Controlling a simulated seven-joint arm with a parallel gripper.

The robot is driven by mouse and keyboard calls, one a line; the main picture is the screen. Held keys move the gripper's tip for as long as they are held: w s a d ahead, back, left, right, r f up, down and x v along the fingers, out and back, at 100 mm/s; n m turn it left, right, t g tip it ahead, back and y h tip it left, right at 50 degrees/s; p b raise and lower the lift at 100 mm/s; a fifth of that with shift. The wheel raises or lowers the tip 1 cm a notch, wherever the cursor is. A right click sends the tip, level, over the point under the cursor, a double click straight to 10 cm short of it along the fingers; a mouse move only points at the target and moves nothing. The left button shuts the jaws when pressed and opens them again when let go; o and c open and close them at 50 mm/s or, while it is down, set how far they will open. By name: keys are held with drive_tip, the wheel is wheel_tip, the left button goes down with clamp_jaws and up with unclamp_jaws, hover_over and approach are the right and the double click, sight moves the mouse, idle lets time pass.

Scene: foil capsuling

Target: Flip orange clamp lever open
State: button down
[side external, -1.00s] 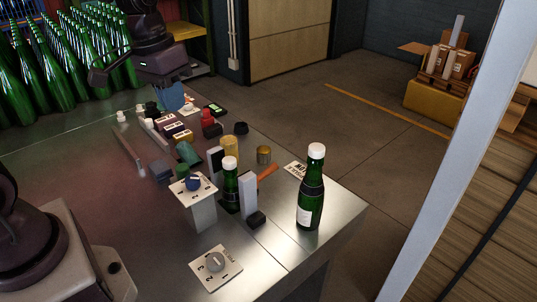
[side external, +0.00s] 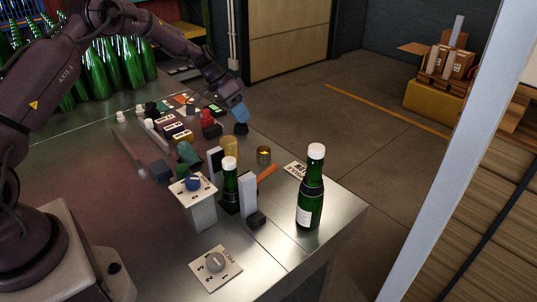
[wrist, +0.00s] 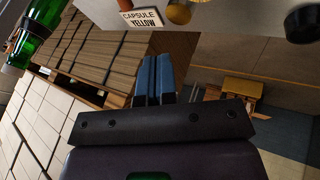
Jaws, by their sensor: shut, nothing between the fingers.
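The orange clamp lever (side external: 266,172) sticks out up and to the right from the clamp, behind its white upright plate (side external: 248,194). A green bottle with a white cap (side external: 230,187) stands in the clamp between that plate and another upright. My gripper (side external: 240,118) has blue fingers and is above the table's far edge, beyond the lever and apart from it. In the wrist view the blue fingers (wrist: 156,78) are together with nothing between them.
A taller green bottle (side external: 311,188) stands right of the clamp near the table edge. A dial box (side external: 195,200) is left of the clamp. A brass cup (side external: 264,154) and yellow cylinder (side external: 229,147) stand behind it.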

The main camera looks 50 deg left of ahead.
sight(261, 179)
drive_tip(key=shift+d+m, duration=0.1)
drive_tip(key=shift+m, duration=0.4)
drive_tip(key=x, duration=1)
drive_tip(key=shift+s+d, duration=0.1)
drive_tip(key=shift+s+d+f, duration=0.1)
drive_tip(key=shift+d, duration=0.45)
drive_tip(key=shift+s+d+f, duration=0.1)
drive_tip(key=shift+d+f, duration=0.05)
drive_tip(key=shift+d, duration=0.45)
drive_tip(key=shift+d+f, duration=0.2)
drive_tip(key=shift+d, duration=0.55)
drive_tip(key=shift+d, duration=0.1)
